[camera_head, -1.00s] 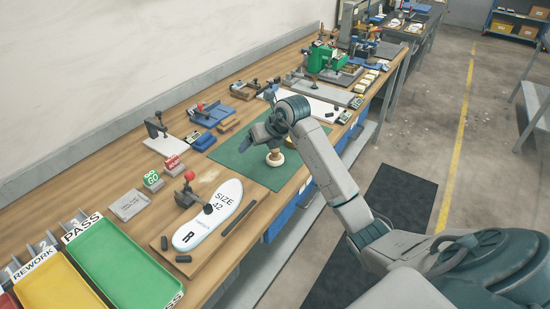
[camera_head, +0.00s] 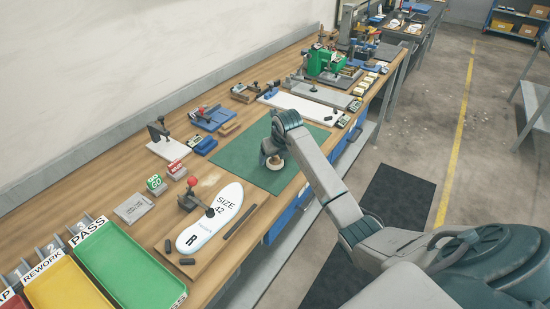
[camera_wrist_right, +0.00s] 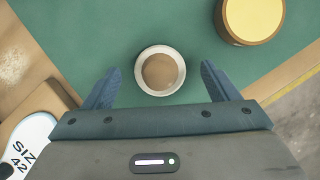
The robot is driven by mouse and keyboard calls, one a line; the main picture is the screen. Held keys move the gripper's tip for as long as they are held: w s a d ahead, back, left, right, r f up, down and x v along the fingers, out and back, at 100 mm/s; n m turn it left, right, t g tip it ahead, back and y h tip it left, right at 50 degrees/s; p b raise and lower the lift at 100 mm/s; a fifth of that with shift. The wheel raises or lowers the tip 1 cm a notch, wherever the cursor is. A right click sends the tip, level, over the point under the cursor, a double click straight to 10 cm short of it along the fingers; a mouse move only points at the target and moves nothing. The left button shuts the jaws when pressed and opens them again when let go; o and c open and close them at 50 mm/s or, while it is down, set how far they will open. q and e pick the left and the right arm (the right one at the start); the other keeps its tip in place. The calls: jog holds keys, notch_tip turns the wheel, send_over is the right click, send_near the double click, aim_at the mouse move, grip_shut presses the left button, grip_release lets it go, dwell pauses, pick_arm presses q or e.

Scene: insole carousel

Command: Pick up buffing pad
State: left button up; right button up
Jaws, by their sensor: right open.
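The buffing pad (camera_head: 276,165) is a round white pad with a wooden knob on top. It sits on the green mat (camera_head: 238,165) near the mat's front edge. My right gripper (camera_head: 268,152) points down just above and behind it, partly covering it. In the right wrist view the pad (camera_wrist_right: 160,70) lies between the spread fingertips of the open gripper (camera_wrist_right: 160,66), with gaps on both sides. The fingers are empty and their height above the knob is hard to tell. My left gripper is not in view.
A round yellow-topped item with a wooden rim (camera_wrist_right: 253,18) lies on the mat beside the pad. A SIZE 42 insole (camera_head: 210,220) on a wooden board is to the left. Green PASS (camera_head: 125,270) and yellow REWORK (camera_head: 65,290) trays stand at the front left. The mat around the pad is mostly clear.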

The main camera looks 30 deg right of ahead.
jog(key=shift+x, duration=0.85)
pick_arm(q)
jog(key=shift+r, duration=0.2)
pick_arm(e)
jog(key=shift+r, duration=0.1)
jog(key=c, duration=1.1)
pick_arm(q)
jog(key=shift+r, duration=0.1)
